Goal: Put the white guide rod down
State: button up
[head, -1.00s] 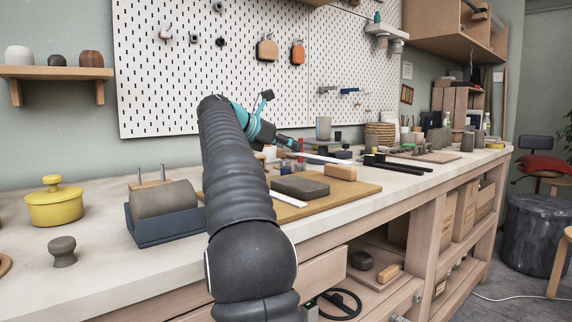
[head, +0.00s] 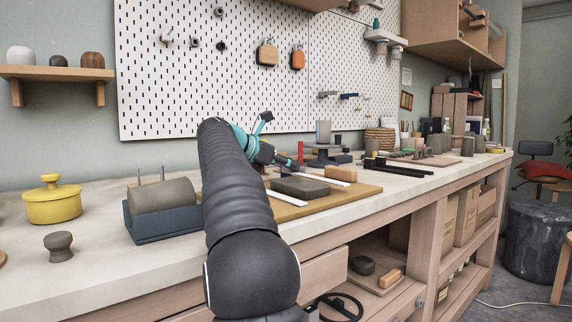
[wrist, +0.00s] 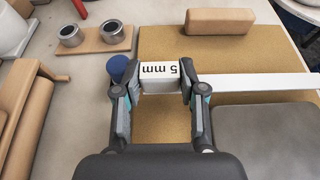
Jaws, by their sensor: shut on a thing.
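The white guide rod (wrist: 262,83) is in my gripper (wrist: 160,88), whose fingers are shut on its end marked "5 mm". In the wrist view the rod runs to the right, over the tan board (wrist: 240,50), between a wooden block (wrist: 220,21) and a grey slab (wrist: 270,138). In the head view the rod (head: 322,178) runs to the right from my gripper (head: 297,166), low over the far part of the board (head: 352,193). I cannot tell whether it touches the board. A second white strip (head: 288,199) lies on the board's near side.
A blue cradle with a grey cylinder (head: 165,215) and a yellow pot (head: 53,202) stand to the left. Two metal cups on a small wooden plate (wrist: 95,38) and a blue knob (wrist: 118,68) are near my gripper. Dark bars (head: 400,169) lie to the right.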

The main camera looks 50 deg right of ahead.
jog(key=shift+f, duration=0.25)
jog(key=o, duration=1.1)
jog(key=shift+r, duration=0.25)
jog(key=v, duration=0.4)
jog(key=p+v, duration=0.1)
jog(key=v, duration=0.3)
jog(key=r+v, duration=0.1)
jog(key=v, duration=0.3)
jog(key=shift+p, duration=0.4)
